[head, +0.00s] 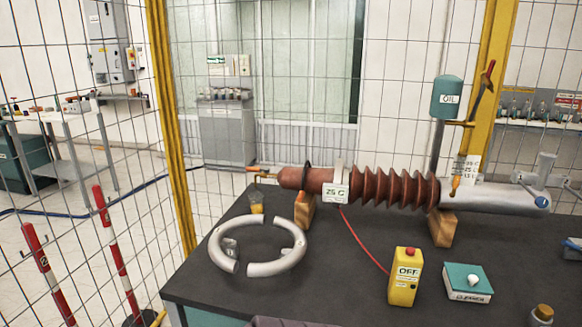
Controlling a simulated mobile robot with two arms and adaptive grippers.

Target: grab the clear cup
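A small clear cup (256,203) with amber liquid low in it stands upright near the far left edge of the dark table (330,290). It is below the thin tip at the left end of the brown ribbed bushing (390,187). A second small, clear or greyish object (231,246) sits inside the left part of a split white ring; its exact shape is too small to tell. Neither of my grippers shows in the head view.
The split white ring (275,268) lies in front of the cup. Wooden blocks (442,228) support the bushing. A yellow OFF box (405,277), a teal-and-white box (467,282) and a corked jar (541,315) stand to the right. Wire fencing with yellow posts (172,120) rises behind the table.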

